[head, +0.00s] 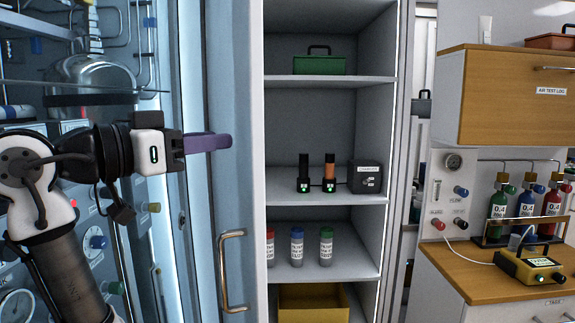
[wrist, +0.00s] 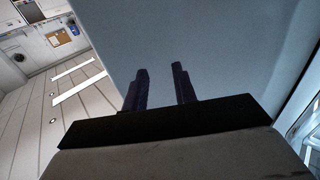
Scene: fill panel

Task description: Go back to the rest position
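My gripper (head: 228,141) is at the left of the head view, held level and pointing right. Its purple fingers are in front of the pale blue panel edge beside the open cabinet. In the wrist view my gripper (wrist: 160,72) shows two dark fingers standing apart, with nothing between them. A plain blue-grey surface (wrist: 220,45) fills most of the view beyond the fingertips. I cannot tell whether the fingers touch it.
The cabinet has a green case (head: 319,65), a charger (head: 366,177) and several labelled bottles (head: 297,247) on its shelves. A metal handle (head: 232,270) stands out below my gripper. A wooden counter (head: 490,280) is at right. Open floor (wrist: 60,125) shows at left in the wrist view.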

